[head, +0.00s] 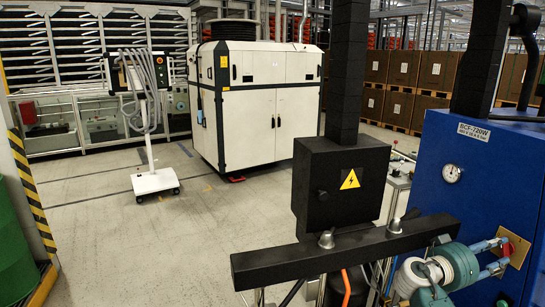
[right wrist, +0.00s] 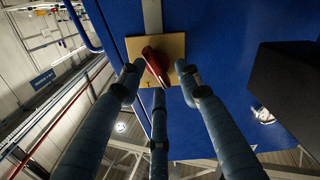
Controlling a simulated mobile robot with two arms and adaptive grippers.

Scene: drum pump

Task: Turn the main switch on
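The main switch is a red handle (right wrist: 153,62) on a yellow plate (right wrist: 173,46) fixed to the blue cabinet (right wrist: 225,60). In the head view the plate (head: 515,250) shows at the far right on the blue cabinet (head: 445,205), with the red handle partly hidden by my fingers. My right gripper (head: 502,253) reaches the plate from the left. In the right wrist view its three fingers (right wrist: 160,80) are spread apart around the red handle, one on each side and one below. I cannot tell if any finger touches it. My left gripper is not in view.
A black box with a yellow warning sign (head: 349,180) and a black beam (head: 340,248) stand in front of the cabinet. A round gauge (head: 452,173) is on the cabinet. A white machine (head: 255,105) and a wheeled stand (head: 155,181) are farther back.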

